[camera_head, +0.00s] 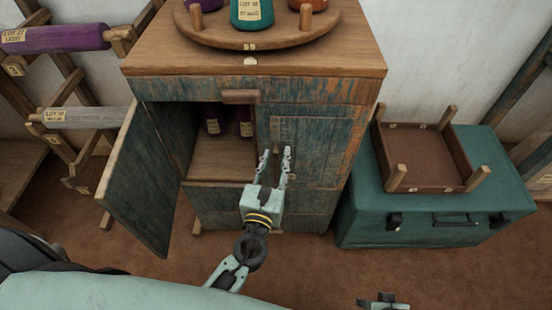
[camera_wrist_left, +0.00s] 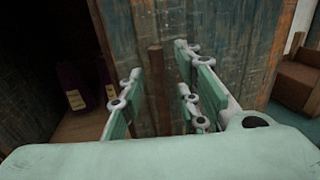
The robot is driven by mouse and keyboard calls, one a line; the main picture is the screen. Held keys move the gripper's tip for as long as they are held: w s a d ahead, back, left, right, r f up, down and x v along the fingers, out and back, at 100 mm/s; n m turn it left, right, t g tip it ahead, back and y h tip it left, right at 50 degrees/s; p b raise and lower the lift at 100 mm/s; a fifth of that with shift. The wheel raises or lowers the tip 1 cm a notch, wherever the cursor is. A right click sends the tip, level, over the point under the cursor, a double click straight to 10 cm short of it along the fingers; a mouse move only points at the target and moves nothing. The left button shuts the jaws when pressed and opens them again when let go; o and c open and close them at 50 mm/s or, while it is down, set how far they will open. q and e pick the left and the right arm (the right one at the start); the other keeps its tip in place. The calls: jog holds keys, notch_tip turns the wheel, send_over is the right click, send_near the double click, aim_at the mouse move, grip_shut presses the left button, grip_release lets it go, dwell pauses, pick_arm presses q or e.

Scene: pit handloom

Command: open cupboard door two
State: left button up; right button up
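The worn blue-green cupboard (camera_head: 306,90) stands ahead. Its left door (camera_head: 140,185) is swung wide open. Its right door (camera_head: 320,150) looks closed; I take this one as door two. In the left wrist view a vertical brown handle bar (camera_wrist_left: 156,85) shows on that door (camera_wrist_left: 230,35). My left gripper (camera_head: 275,155) is in front of the right door, fingers apart. In the left wrist view the fingers (camera_wrist_left: 160,95) stand on either side of the bar; I cannot tell whether they touch it. What looks like my right gripper (camera_head: 383,301) is partly cut off at the bottom edge.
Purple bottles (camera_head: 228,122) stand inside the open left side. A round wooden stand (camera_head: 250,38) with coloured spools tops the cupboard. A teal chest (camera_head: 430,222) with a brown tray (camera_head: 425,160) is to the right. Racks with rolls (camera_head: 55,38) are to the left.

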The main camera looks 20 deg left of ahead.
pick_arm(q)
jog(key=shift+w, duration=0.3)
grip_shut()
dwell(0.5)
